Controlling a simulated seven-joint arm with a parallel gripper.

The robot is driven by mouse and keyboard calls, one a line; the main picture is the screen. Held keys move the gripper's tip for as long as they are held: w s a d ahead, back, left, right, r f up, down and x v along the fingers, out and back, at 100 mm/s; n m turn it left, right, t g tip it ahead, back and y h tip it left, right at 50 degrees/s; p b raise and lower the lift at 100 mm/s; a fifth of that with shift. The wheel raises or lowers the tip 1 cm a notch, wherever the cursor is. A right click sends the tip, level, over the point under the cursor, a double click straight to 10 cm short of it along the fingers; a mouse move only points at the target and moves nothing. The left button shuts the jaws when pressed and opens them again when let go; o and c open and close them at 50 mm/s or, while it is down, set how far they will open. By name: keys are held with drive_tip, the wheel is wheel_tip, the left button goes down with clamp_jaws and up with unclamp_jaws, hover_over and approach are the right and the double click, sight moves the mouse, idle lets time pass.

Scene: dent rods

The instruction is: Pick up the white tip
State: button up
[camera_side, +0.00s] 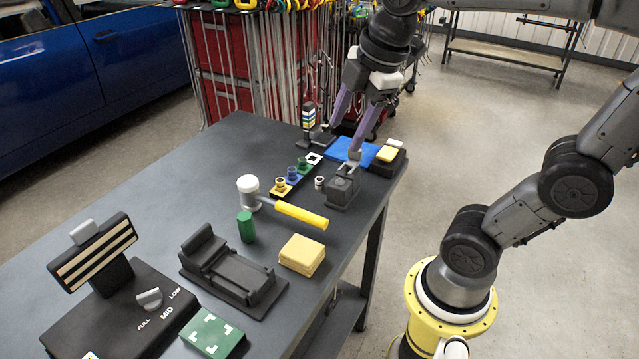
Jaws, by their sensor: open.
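A small pale cylinder (320,183), which looks like the white tip, stands on the table just right of a strip of coloured squares. The strip holds a yellow tip (281,185), a blue tip (292,174) and a green tip (302,163); its white square (314,158) at the far end looks empty. My gripper (344,142) points down with its purple fingers spread open and nothing visible between them. It is above and behind the white tip, over the far end of the table. Its right fingertip overlaps a dark block in the picture, so I cannot tell whether they touch.
The dark block (343,190) stands just right of the white tip. A white-headed, yellow-handled hammer (302,215) lies in front. Left mid-table is clear.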

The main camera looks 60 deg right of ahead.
drive_tip(key=w+d+f+n+g, duration=0.25)
drive_tip(key=w+d, duration=0.25)
drive_tip(key=w, duration=0.3)
drive_tip(key=g, duration=0.1)
hover_over(319, 179)
wheel_tip(319, 179, down, 5)
wheel_tip(319, 179, down, 13)
drive_tip(key=shift+f, duration=0.15)
clamp_jaws()
